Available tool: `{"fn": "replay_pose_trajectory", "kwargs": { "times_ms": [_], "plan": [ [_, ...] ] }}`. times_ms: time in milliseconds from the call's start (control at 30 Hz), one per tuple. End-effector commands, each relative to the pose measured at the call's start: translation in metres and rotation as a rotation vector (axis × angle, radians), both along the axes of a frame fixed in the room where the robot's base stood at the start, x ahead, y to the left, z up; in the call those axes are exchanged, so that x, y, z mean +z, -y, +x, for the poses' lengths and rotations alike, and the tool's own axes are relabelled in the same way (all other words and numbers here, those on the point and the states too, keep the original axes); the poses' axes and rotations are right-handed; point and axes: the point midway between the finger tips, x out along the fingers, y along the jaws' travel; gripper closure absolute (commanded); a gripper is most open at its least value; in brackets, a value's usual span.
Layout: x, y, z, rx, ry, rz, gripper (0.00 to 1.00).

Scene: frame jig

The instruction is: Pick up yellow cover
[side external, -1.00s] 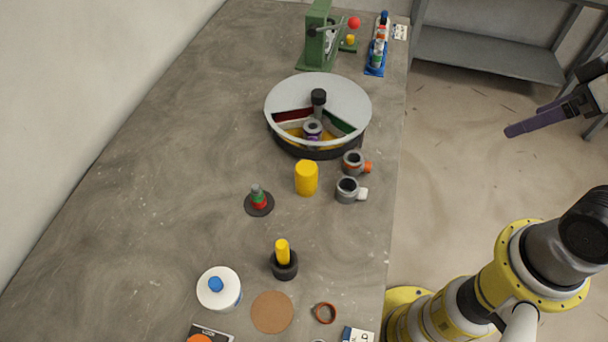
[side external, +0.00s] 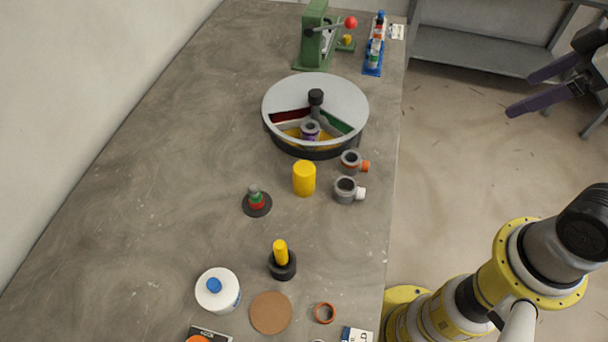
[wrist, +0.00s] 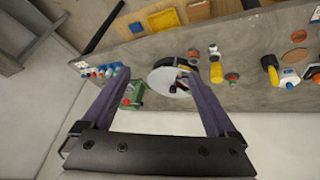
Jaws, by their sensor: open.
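A plain yellow cylinder, which looks like the yellow cover (side external: 304,178), stands upright on the table below the round divided tray. It also shows small in the wrist view (wrist: 216,73). My gripper (side external: 519,95) is open and empty, off the table to the right, far from the yellow cover. In the wrist view my two purple fingers (wrist: 158,77) are spread wide, with nothing between them close by.
The round grey tray (side external: 275,99) stands behind the cover. Two grey fittings (side external: 346,190) sit to its right, and a red-green stacked piece (side external: 257,201) to its left. A yellow-handled tool (side external: 281,252) stands in front. A green press (side external: 315,40) is at the back.

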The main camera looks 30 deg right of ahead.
Motion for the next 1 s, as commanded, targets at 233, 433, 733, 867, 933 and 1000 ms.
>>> {"fn": "replay_pose_trajectory", "kwargs": {
  "times_ms": [233,433,733,867,933,1000],
  "plan": [
    [0.032,-0.026,0.070,0.350,-0.065,-0.135,0.07],
    [0.026,-0.077,0.141,0.675,-0.150,-0.228,0.07],
    [-0.049,-0.190,0.212,1.082,-0.303,-0.309,0.07],
    [-0.090,-0.230,0.217,1.164,-0.370,-0.319,0.07],
    [-0.109,-0.244,0.213,1.195,-0.404,-0.324,0.07],
    [-0.123,-0.252,0.207,1.218,-0.434,-0.328,0.07]
  ]
}}
